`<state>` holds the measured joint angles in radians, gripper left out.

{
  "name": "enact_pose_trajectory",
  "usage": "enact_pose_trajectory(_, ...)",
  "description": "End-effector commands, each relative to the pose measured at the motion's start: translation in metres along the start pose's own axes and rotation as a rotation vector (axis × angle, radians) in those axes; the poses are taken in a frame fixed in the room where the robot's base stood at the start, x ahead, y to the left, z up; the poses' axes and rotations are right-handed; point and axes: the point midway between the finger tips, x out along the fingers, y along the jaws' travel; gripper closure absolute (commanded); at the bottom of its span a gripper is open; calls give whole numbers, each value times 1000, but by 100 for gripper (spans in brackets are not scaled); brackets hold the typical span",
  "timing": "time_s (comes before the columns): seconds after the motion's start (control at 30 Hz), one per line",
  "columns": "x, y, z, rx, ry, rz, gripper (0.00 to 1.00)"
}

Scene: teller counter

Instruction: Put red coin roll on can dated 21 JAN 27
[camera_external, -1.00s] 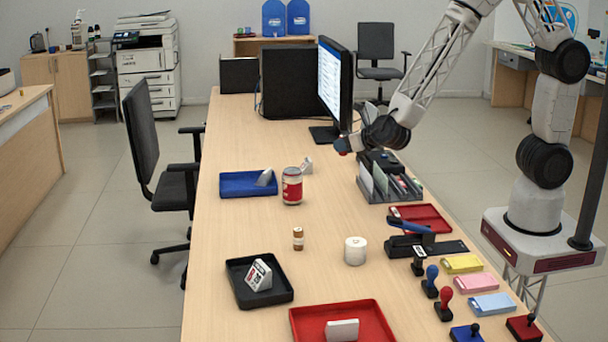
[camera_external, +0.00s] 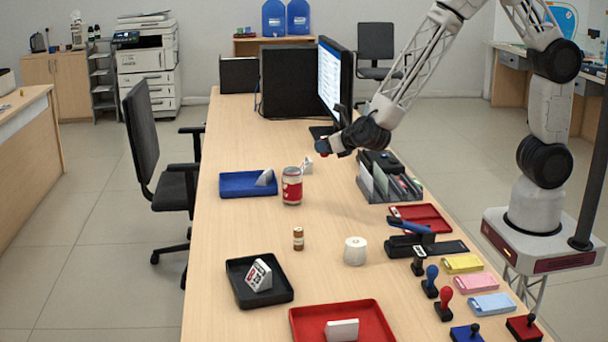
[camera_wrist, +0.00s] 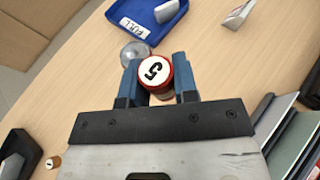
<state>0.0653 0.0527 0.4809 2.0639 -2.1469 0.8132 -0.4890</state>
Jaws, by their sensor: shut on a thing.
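The red coin roll (camera_wrist: 155,72), with a "5" on its white end, is between the two blue fingers of my gripper (camera_wrist: 160,84) in the wrist view. My gripper is shut on it and holds it above the counter. In the external view my gripper (camera_external: 325,147) is above and right of a red and white can (camera_external: 292,187). The can stands upright on the counter by the blue tray. Its silver top (camera_wrist: 134,53) shows in the wrist view, just beyond the left finger and partly hidden. No date on the can is readable.
A blue tray (camera_external: 238,184) labelled "FULL" lies beside the can. A small white stand (camera_external: 307,166) is behind it. A brown coin roll (camera_external: 298,239) and a white roll (camera_external: 355,251) stand nearer. The monitor (camera_external: 335,80) and file organiser (camera_external: 388,183) are close to my arm.

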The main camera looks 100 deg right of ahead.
Motion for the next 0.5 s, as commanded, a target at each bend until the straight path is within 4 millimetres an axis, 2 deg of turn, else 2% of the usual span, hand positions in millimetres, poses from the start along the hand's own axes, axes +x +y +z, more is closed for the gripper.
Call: enact_pose_trajectory(0.5, 57, 38, 16, -1, -1, 0, 100)
